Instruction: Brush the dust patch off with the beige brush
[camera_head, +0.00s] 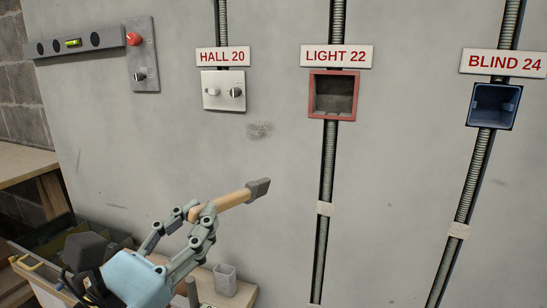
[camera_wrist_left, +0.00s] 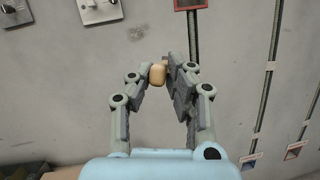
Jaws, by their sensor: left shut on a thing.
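The dust patch (camera_head: 260,130) is a small grey speckled smudge on the wall, just below and right of the HALL 20 switch plate. My left gripper (camera_head: 200,214) is shut on the beige brush (camera_head: 233,199) by its handle. The brush's dark grey head (camera_head: 259,188) points up and right, below the dust patch and apart from it in the picture. In the left wrist view the gripper (camera_wrist_left: 160,74) holds the rounded end of the beige handle (camera_wrist_left: 157,75); the brush head is hidden there. My right gripper is not in view.
The wall carries the HALL 20 switch plate (camera_head: 223,90), a red open box (camera_head: 333,95) under LIGHT 22 and a blue box (camera_head: 494,106) under BLIND 24. Conduits run vertically. A grey cup (camera_head: 225,281) stands on a wooden surface (camera_head: 240,297) below.

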